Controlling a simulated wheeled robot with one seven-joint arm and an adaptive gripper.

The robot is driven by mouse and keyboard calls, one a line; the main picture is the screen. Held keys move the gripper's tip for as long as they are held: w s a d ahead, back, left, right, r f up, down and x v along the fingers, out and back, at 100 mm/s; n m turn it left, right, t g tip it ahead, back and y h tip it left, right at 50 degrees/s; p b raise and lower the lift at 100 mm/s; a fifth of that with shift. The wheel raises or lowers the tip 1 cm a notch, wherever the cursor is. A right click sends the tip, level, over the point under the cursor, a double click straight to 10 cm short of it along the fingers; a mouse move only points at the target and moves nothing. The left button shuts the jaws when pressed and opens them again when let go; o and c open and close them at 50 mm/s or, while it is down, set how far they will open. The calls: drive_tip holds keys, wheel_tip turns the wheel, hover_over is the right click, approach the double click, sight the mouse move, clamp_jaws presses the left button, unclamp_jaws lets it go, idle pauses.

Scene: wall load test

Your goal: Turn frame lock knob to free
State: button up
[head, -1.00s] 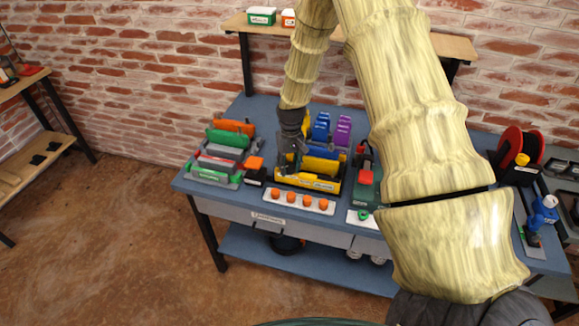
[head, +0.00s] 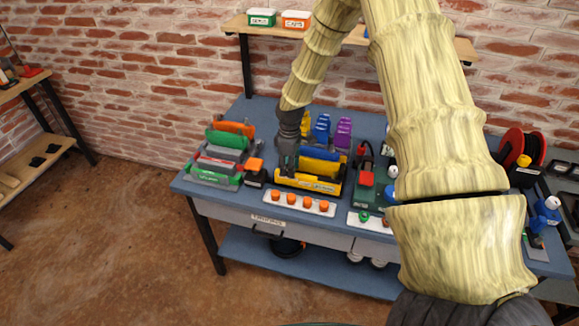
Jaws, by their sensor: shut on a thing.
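A yellow frame (head: 318,187) holding yellow and blue plates stands on the blue workbench. My gripper (head: 286,170) points down at the left end of this frame. Its fingers are shut on a small part there, which they mostly hide. I cannot make out the frame lock knob itself or which way it is turned.
A white strip with several orange knobs (head: 309,204) lies in front of the yellow frame. A green and grey rack (head: 219,158) stands to the left, and a green device with a red block (head: 366,179) to the right. A shelf (head: 385,37) with small boxes is behind.

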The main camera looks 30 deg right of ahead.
drive_tip(key=shift+n, duration=1.1)
drive_tip(key=shift+d, duration=0.1)
drive_tip(key=o, duration=1)
drive_tip(key=shift+o, duration=0.2)
wheel_tip(320, 180, up, 12)
drive_tip(key=shift+d, duration=0.15)
drive_tip(key=shift+w, duration=0.15)
